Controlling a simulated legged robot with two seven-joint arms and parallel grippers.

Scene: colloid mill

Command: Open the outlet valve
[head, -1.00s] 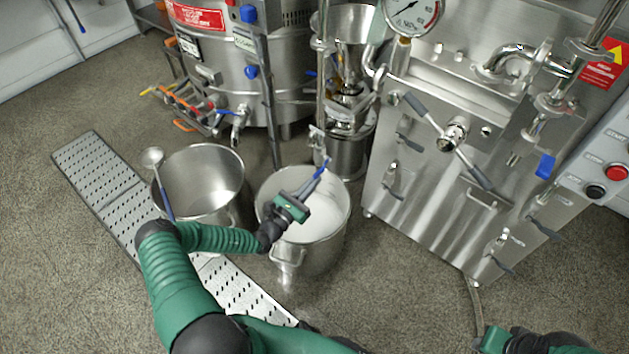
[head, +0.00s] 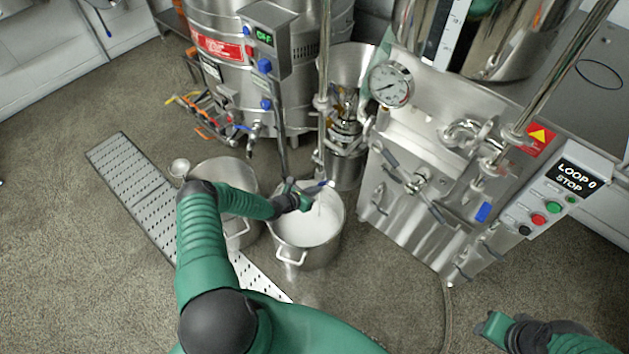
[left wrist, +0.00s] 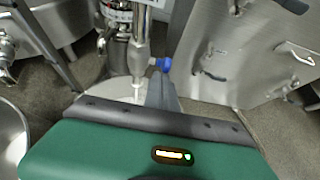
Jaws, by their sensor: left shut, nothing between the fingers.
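The outlet valve shows in the left wrist view as a blue handle (left wrist: 162,64) on a steel downpipe (left wrist: 138,50). The handle points to the right. In the head view, a small blue handle (head: 326,183) shows at the mill's spout above the right-hand pot. My left gripper (head: 314,189) is over that pot, close to the handle. In the left wrist view its shut, empty grey fingers (left wrist: 162,92) lie just below the blue handle; I cannot tell whether they touch it. My right gripper (head: 490,328) is low at the right, its fingers unclear.
The right-hand pot (head: 288,252) holds white liquid. Another pot (head: 237,238) stands left of it, partly behind my left arm. A steel tank (head: 225,85) is behind. A steel machine with a gauge (head: 391,84) and a control box (head: 556,200) stands right. Front floor is open.

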